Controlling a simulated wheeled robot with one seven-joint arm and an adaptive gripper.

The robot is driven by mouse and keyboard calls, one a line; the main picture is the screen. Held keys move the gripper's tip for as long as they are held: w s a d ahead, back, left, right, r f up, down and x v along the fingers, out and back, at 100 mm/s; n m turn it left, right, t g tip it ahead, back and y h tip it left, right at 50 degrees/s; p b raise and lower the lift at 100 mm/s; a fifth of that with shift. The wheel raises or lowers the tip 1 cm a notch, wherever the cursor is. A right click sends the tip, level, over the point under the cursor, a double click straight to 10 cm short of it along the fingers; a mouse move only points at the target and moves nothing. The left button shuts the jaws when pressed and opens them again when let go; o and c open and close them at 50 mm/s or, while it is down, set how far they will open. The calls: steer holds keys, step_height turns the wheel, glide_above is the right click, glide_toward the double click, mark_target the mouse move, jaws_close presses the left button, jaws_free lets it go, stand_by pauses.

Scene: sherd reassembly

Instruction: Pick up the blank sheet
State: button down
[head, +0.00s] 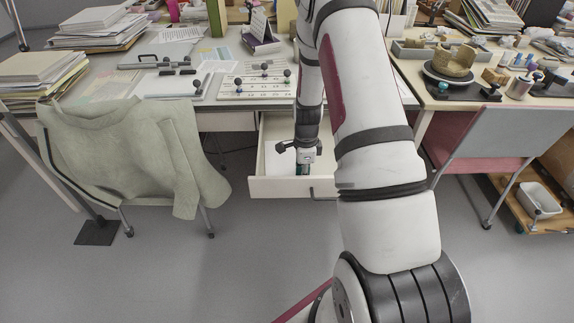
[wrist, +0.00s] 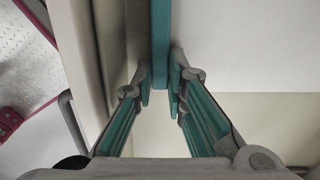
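The blank sheet (head: 282,158) lies flat and white in the open desk drawer. It fills the upper right of the wrist view (wrist: 250,45). A teal strip (wrist: 160,35) runs along the sheet's left edge there and ends about level with its near edge.
The drawer front (head: 290,187) is close beside my gripper. The desktop above holds a board with dark knobs (head: 255,83) and papers. A chair with a green garment (head: 130,150) stands left, a pink and grey chair (head: 485,143) right. The floor in front is clear.

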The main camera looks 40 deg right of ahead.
stand_by(0.3)
step_height(320, 180, up, 10)
steer(key=p, duration=0.1)
stand_by(0.4)
steer(key=shift+r+p, duration=0.15)
steer(key=shift+p, duration=0.15)
step_height(320, 180, up, 7)
steer(key=p, duration=0.4)
steer(key=shift+f, duration=0.2)
stand_by(0.8)
stand_by(1.6)
